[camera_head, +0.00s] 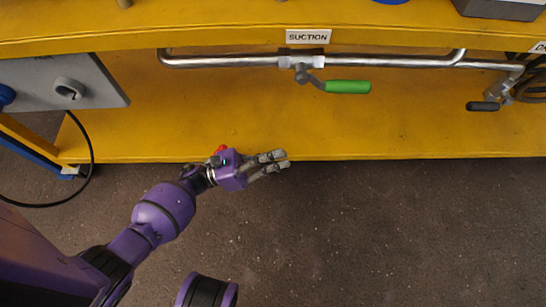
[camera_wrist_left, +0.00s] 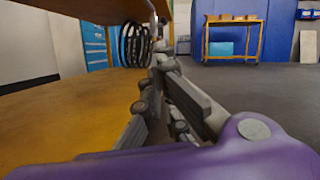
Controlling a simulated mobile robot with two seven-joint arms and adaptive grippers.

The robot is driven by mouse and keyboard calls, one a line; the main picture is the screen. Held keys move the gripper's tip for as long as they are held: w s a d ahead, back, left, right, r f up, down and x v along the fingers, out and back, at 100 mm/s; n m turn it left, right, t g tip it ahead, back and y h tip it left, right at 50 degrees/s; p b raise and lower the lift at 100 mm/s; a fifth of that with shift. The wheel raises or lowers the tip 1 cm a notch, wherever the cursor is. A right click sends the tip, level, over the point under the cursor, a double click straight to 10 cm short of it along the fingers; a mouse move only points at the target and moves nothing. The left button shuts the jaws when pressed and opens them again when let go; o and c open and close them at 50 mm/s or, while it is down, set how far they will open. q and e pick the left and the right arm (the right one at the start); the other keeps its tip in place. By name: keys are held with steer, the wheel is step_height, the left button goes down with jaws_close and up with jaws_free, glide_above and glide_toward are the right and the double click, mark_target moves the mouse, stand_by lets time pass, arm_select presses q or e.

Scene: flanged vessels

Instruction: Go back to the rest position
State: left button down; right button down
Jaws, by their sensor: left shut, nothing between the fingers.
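My left gripper (camera_head: 284,160) is purple with grey fingers. In the head view its arm comes in from the lower left, and the fingers point right. It is by the front edge of the yellow lower shelf (camera_head: 330,135). The fingers are shut with nothing between them. They also show in the left wrist view (camera_wrist_left: 165,85), pointing ahead past the shelf. My right gripper is not in either view.
A steel pipe (camera_head: 230,61) with a green-handled valve (camera_head: 346,87) runs below the SUCTION label (camera_head: 308,36). A black-handled valve (camera_head: 483,106) is at right. A grey panel (camera_head: 62,88) is at left. The floor (camera_head: 400,230) in front is clear.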

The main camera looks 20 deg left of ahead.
arm_select(q)
steer(key=shift+s+a+f, duration=0.2)
steer(key=shift+a+f, duration=0.2)
